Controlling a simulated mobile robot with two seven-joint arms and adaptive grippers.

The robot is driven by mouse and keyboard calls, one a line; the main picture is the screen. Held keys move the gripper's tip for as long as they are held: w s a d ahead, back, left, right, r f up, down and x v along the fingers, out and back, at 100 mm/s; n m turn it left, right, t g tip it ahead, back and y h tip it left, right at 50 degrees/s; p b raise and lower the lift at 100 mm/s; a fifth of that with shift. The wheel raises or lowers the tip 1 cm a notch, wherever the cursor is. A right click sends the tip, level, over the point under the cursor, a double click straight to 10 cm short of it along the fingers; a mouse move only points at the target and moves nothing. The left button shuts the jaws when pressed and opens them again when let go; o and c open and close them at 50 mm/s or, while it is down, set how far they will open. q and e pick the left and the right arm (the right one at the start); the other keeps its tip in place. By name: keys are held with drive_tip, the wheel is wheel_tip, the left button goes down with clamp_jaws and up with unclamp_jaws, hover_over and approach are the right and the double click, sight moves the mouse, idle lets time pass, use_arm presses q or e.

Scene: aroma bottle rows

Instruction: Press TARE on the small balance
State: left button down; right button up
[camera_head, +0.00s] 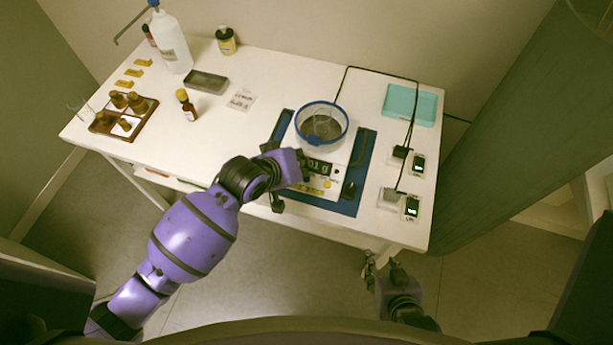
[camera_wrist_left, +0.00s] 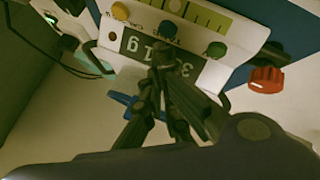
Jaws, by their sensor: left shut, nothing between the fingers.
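The small balance (camera_head: 313,187) is a white unit on a blue mat, with a lit display (camera_head: 318,167) and a blue-rimmed glass bowl (camera_head: 321,125) on top. My right gripper (camera_head: 381,264) looks open and empty, in front of the table.
A red knob (camera_wrist_left: 267,79) sits beside the panel. Two small devices with green screens (camera_head: 418,164) and a teal tray (camera_head: 409,105) stand at right, with black cables. A brown bottle (camera_head: 187,106), a grey tray (camera_head: 206,82) and a bottle rack (camera_head: 148,107) are at left.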

drive_tip(key=shift+w+r, duration=0.1)
drive_tip(key=shift+r, duration=0.05)
idle(0.4)
use_arm(q)
drive_tip(key=shift+f, duration=0.1)
drive_tip(key=shift+f, duration=0.3)
drive_tip(key=shift+f, duration=0.1)
use_arm(e)
drive_tip(key=shift+s, duration=0.2)
use_arm(q)
drive_tip(key=shift+f, duration=0.35)
use_arm(e)
drive_tip(key=shift+f, duration=0.25)
drive_tip(key=shift+r, duration=0.15)
use_arm(q)
drive_tip(key=shift+r+p, duration=0.55)
drive_tip(key=shift+r, duration=0.35)
use_arm(e)
drive_tip(key=shift+w+r+t, duration=0.3)
drive_tip(key=shift+w+r, duration=0.75)
